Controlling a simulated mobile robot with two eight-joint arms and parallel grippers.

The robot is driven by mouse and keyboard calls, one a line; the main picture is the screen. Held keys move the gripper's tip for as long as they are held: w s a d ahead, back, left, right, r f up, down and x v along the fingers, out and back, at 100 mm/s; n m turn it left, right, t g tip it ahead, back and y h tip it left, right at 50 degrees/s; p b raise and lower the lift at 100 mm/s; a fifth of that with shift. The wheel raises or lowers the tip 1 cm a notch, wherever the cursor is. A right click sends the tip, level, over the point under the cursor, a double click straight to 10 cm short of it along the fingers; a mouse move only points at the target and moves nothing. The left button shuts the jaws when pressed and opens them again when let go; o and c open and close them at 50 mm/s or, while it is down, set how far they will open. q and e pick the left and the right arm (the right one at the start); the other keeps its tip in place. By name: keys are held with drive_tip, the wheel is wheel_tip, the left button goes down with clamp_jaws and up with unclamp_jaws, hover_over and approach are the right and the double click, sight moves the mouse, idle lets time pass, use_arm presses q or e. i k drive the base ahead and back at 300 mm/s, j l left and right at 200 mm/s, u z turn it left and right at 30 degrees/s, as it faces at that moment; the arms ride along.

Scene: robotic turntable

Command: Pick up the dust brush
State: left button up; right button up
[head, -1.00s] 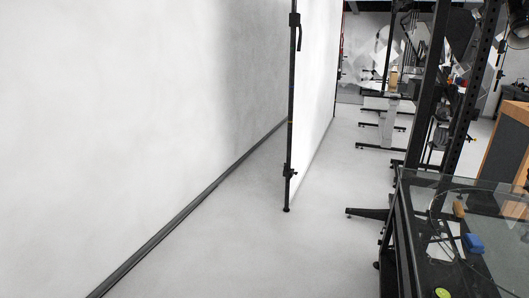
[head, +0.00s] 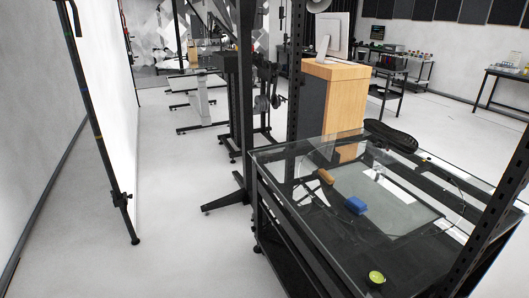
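A glass-topped black table (head: 290,170) stands at the lower right of the head view. On it lie a small brown block-like thing (head: 326,177) and a small blue block-like thing (head: 356,205). A small round green thing (head: 376,277) sits near the table's front. The brown thing may be the dust brush, but it is too small to tell. Neither of my grippers is in view.
A black upright frame with a floor foot (head: 225,203) stands left of the table. A wooden-sided cabinet (head: 338,95) with a monitor (head: 332,36) is behind it. A black stand (head: 122,200) is at the left. The pale floor (head: 180,245) between is clear.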

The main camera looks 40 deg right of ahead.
sight(323, 174)
drive_tip(key=i+z, duration=0.35)
drive_tip(key=i, duration=0.4)
drive_tip(key=i+z, duration=0.35)
drive_tip(key=i, duration=0.4)
drive_tip(key=i+l+z, duration=0.1)
drive_tip(key=i+z, duration=0.75)
drive_tip(key=i+j+z, duration=0.1)
drive_tip(key=i+z, duration=0.5)
drive_tip(key=i, duration=0.2)
drive_tip(key=l, duration=0.05)
